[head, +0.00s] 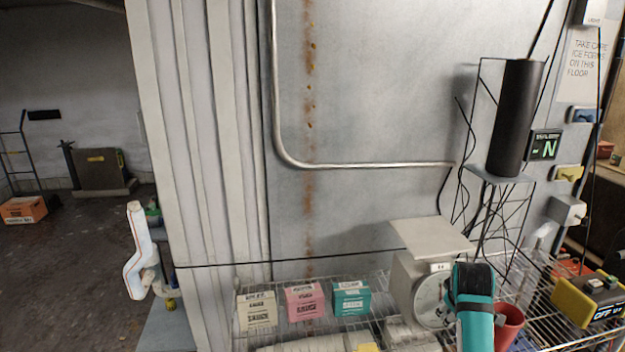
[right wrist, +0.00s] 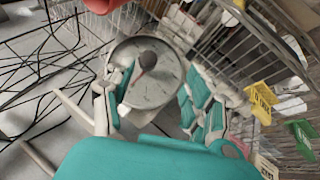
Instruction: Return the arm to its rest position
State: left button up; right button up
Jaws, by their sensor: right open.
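My right arm is teal and black and rises from the bottom of the head view, right of centre. Its gripper (head: 474,282) is at the shelf, in front of the white dial scale (head: 408,270). In the right wrist view the two teal and grey fingers of the right gripper (right wrist: 160,82) are spread apart with nothing held between them. The scale's round dial (right wrist: 158,92) shows beyond and between the fingers; I cannot tell the exact distance. My left gripper is not in view.
A wire shelf (head: 378,300) holds a cream box (head: 256,312), a pink box (head: 305,302) and a teal box (head: 351,299). A red cup (head: 508,326) stands close to the right arm. A yellow-black device (head: 590,300) is at right. Open floor (head: 75,260) lies left.

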jog(key=s+a+f, duration=0.4)
jog(key=s+f, duration=0.1)
jog(key=s, duration=0.4)
jog(key=s+a+f, duration=0.4)
jog(key=s+f, duration=0.1)
jog(key=s, duration=0.3)
jog(key=s+a+m+g+y, duration=0.15)
jog(key=s+a, duration=0.35)
jog(key=s, duration=0.5)
jog(key=s+a+g+y, duration=0.1)
jog(key=s+a+y, duration=0.1)
jog(key=s+a, duration=0.5)
notch_tip(320, 180, down, 34)
jog(key=s+d+b, duration=0.2)
jog(key=s+b, duration=0.1)
jog(key=b, duration=0.5)
jog(key=s+d+f+g+b, duration=0.1)
jog(key=s+f+b, duration=0.2)
jog(key=s+f, duration=0.5)
jog(key=s+d+f+g+b, duration=0.1)
jog(key=s+f+b, duration=0.2)
jog(key=s+f, duration=0.5)
notch_tip(320, 180, down, 8)
jog(key=shift+s+d+r, duration=0.2)
jog(key=shift+s+d, duration=0.15)
jog(key=shift+s, duration=0.05)
